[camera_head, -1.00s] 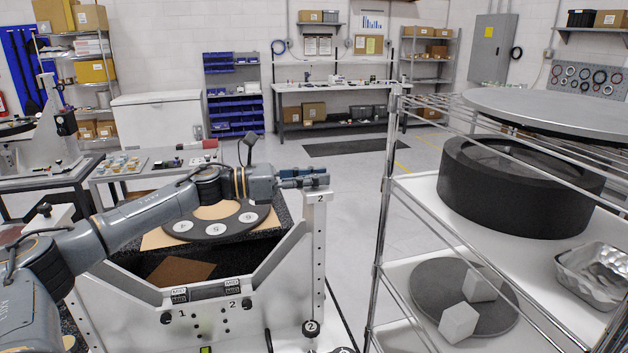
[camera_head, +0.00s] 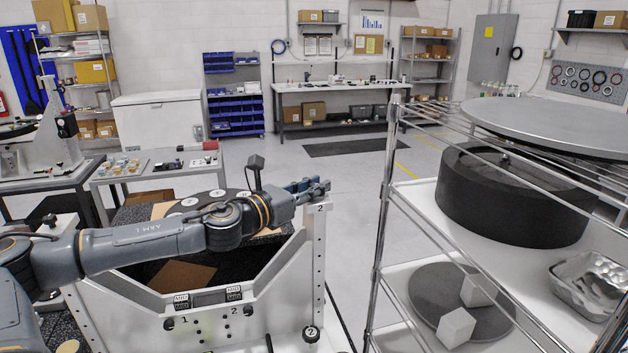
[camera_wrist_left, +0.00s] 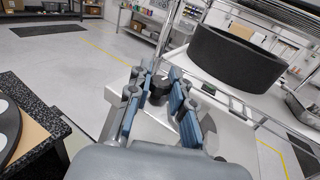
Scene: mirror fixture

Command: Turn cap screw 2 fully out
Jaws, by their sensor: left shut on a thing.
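My left gripper (camera_head: 312,187) is at the top of the white post marked 2 (camera_head: 319,250) on the fixture's right side. In the left wrist view, its blue-padded fingers (camera_wrist_left: 158,98) stand on both sides of a small dark cap screw (camera_wrist_left: 157,86) at the post's top, and they are shut on it. In the head view the fingers hide this screw, so I cannot tell how far out it is. My right gripper is in neither view.
A wire rack (camera_head: 381,215) stands to the right, holding a black ring (camera_head: 510,205) and a foil tray (camera_head: 592,283). A round plate with numbered discs (camera_head: 190,202) lies behind my left arm. Open floor lies behind.

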